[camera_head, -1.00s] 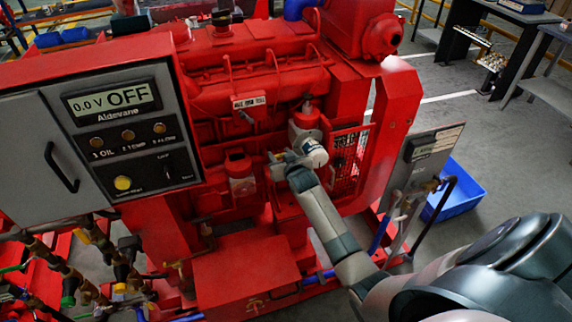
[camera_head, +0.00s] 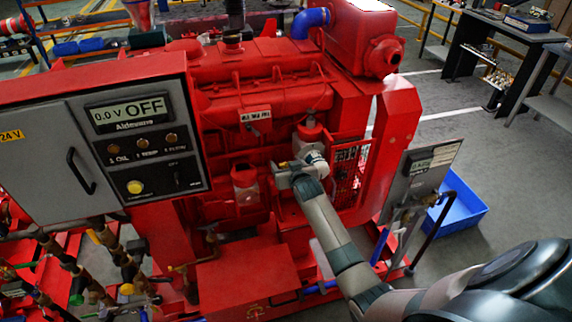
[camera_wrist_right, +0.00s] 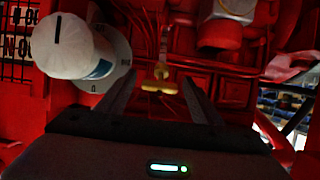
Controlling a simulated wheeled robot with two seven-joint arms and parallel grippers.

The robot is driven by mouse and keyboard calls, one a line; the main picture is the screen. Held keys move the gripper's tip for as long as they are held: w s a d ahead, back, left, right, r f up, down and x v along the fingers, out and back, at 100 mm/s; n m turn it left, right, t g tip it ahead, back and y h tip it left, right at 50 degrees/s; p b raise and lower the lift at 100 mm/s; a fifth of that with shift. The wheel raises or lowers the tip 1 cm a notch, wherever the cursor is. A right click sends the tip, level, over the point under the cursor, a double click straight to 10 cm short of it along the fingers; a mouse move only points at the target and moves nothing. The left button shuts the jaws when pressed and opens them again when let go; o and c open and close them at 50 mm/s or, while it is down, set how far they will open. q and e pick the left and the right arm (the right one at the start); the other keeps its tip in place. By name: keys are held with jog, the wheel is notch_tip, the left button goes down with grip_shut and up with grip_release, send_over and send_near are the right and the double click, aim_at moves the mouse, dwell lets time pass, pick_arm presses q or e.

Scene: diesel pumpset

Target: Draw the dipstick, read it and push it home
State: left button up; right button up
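The dipstick shows in the right wrist view as a yellow T-shaped handle (camera_wrist_right: 160,80) with a thin pale stem running up from it, in front of the red engine. My right gripper (camera_wrist_right: 158,100) is open, one dark finger on each side of the handle, with gaps visible on both sides. In the head view my right gripper (camera_head: 284,170) is at the engine's side, below the white label plate, and a small yellow spot shows at its tip. The dipstick's lower part and any marks on it cannot be made out. My left gripper is not in view.
A white-capped cylinder (camera_wrist_right: 70,45) stands close to the left finger in the wrist view. The grey control panel (camera_head: 140,140) reads OFF, 0.0 V. A grey box (camera_head: 420,180) and a blue bin (camera_head: 460,205) are at right.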

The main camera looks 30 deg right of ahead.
jog(key=shift+s, duration=0.1)
jog(key=b+v, duration=0.3)
jog(key=v, duration=1.4)
jog(key=shift+s+a+f, duration=0.1)
jog(key=shift+a+f, duration=0.05)
dwell(0.5)
